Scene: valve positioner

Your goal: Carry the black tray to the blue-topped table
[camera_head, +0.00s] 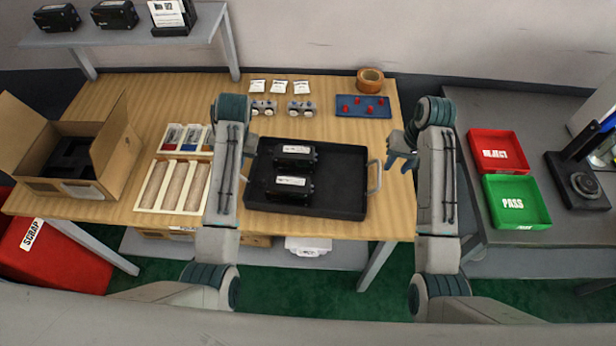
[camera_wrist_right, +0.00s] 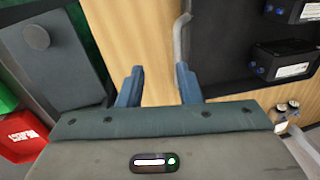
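The black tray (camera_head: 340,185) lies on the wooden table and holds two black boxy devices with white labels, one (camera_head: 293,156) behind the other (camera_head: 288,188). Its right grey handle (camera_head: 375,177) stands out from its side; the left handle is hidden behind my left arm. My right gripper (camera_head: 402,146) is open and empty, just right of the tray. In the right wrist view, the handle (camera_wrist_right: 180,38) is close to the tip of one finger, not clearly between the fingers. My left gripper is mostly hidden by its arm at the tray's left edge. No blue-topped table shows.
The wooden table (camera_head: 330,95) also bears an open cardboard box (camera_head: 115,165), a sectioned white tray (camera_head: 187,187), a blue tray with red parts (camera_head: 377,106) and a tape roll (camera_head: 370,78). A grey table (camera_head: 505,110) on the right holds red and green bins.

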